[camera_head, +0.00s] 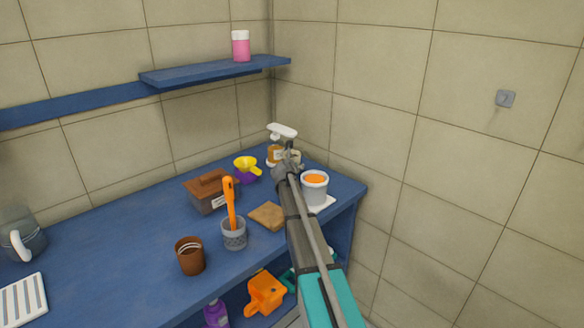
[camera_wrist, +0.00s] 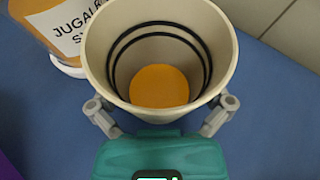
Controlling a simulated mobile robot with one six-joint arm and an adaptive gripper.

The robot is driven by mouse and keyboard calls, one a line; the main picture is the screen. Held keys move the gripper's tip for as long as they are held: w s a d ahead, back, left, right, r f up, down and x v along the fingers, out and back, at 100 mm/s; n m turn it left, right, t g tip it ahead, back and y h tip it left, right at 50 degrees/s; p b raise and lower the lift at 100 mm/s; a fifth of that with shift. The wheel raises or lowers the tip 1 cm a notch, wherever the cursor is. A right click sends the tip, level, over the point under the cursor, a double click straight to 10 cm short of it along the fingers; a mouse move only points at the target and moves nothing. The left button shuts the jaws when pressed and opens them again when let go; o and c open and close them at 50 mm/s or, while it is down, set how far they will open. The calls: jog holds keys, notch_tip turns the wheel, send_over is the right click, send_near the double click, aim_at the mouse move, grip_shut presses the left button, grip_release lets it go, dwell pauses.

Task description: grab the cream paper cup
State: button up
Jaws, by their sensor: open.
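The cream paper cup (camera_wrist: 107,50) stands upright in the wrist view, filling the upper middle. It has dark rings inside and an orange disc at its bottom. My gripper (camera_wrist: 161,104) is open, with one finger on each side of the cup's near wall. I cannot tell whether the fingers touch it. In the head view my gripper (camera_head: 288,164) is at the back right of the blue counter, and it hides most of the cup there.
A syrup pump bottle (camera_head: 273,154) stands close left of the cup. A pale tub with orange contents (camera_head: 314,190) stands to the right of my arm. A yellow and purple item (camera_head: 247,172) and a brown box (camera_head: 208,196) are to the left. A blue shelf (camera_head: 215,72) hangs above.

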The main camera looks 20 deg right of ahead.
jog(key=c, duration=0.8)
jog(key=shift+r, duration=0.1)
notch_tip(320, 180, up, 3)
jog(key=p, duration=0.2)
jog(key=shift+f+p, duration=0.2)
jog(key=shift+p, duration=0.15)
jog(key=s+a, duration=0.3)
jog(key=s, duration=0.2)
jog(key=s+a, duration=0.4)
jog(key=s, duration=0.1)
jog(key=s+a, duration=0.3)
jog(key=s, duration=0.1)
jog(key=shift+s+a+r+p, duration=0.15)
jog(key=shift+s+r+p, duration=0.2)
jog(key=shift+s+p, duration=0.05)
